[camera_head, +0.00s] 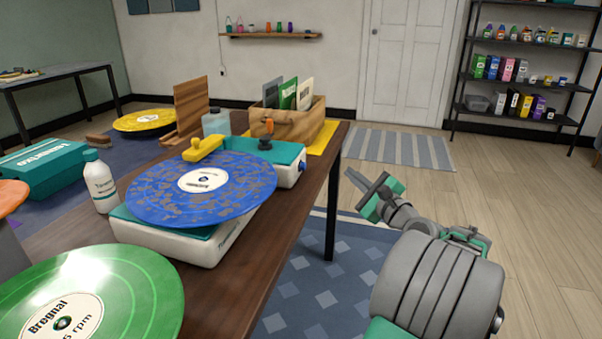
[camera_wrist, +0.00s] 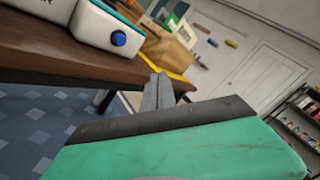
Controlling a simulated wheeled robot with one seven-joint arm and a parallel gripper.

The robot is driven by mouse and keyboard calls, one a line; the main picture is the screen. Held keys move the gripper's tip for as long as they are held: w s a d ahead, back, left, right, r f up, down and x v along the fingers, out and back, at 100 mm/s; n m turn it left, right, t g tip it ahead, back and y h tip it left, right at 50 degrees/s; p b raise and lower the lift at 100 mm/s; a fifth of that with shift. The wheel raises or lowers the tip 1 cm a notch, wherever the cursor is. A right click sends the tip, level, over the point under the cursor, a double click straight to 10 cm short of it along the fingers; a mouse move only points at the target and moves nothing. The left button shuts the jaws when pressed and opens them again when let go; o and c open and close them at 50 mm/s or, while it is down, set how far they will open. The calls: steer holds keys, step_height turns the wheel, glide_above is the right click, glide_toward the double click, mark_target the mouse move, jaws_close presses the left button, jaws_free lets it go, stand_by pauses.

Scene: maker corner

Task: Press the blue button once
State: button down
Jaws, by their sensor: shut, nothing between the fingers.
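The blue button (camera_wrist: 118,38) is a round knob on the end face of a white, teal-topped device in the wrist view. In the head view the button (camera_head: 302,167) shows small on the right side of the teal-topped device (camera_head: 288,176). My gripper (camera_head: 352,178) is to the right of the table, off its edge and apart from the button. In the wrist view my gripper (camera_wrist: 158,82) has its fingers together and empty, to the right of and below the button.
The dark wooden table (camera_head: 262,262) holds a blue record (camera_head: 150,195), a green record (camera_head: 130,290), a white bottle (camera_head: 100,185) and a wooden record crate (camera_head: 313,125). The floor right of the table is open. A shelf rack (camera_head: 520,82) stands at the back right.

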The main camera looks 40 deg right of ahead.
mark_target(311, 182)
steer(key=shift+w+a+p, duration=0.2)
steer(key=shift+w+a, duration=0.7)
steer(key=shift+w, duration=0.25)
steer(key=shift+w+a+p, duration=0.15)
steer(key=shift+w+a, duration=0.7)
steer(key=shift+w, duration=0.3)
steer(key=shift+w+a+p, duration=0.2)
steer(key=shift+w+a, duration=0.7)
steer(key=shift+w, duration=0.25)
steer(key=shift+r, duration=0.1)
steer(key=shift+w+a+p, duration=0.15)
steer(key=shift+p, duration=0.2)
steer(key=shift+w+a, duration=0.1)
steer(key=shift+w, duration=0.1)
steer(key=shift+w+a+p, duration=0.35)
steer(key=shift+w+p, duration=0.05)
steer(key=shift+p, duration=0.15)
steer(key=shift+w+a, duration=0.15)
steer(key=shift+a, duration=0.1)
stand_by(0.4)
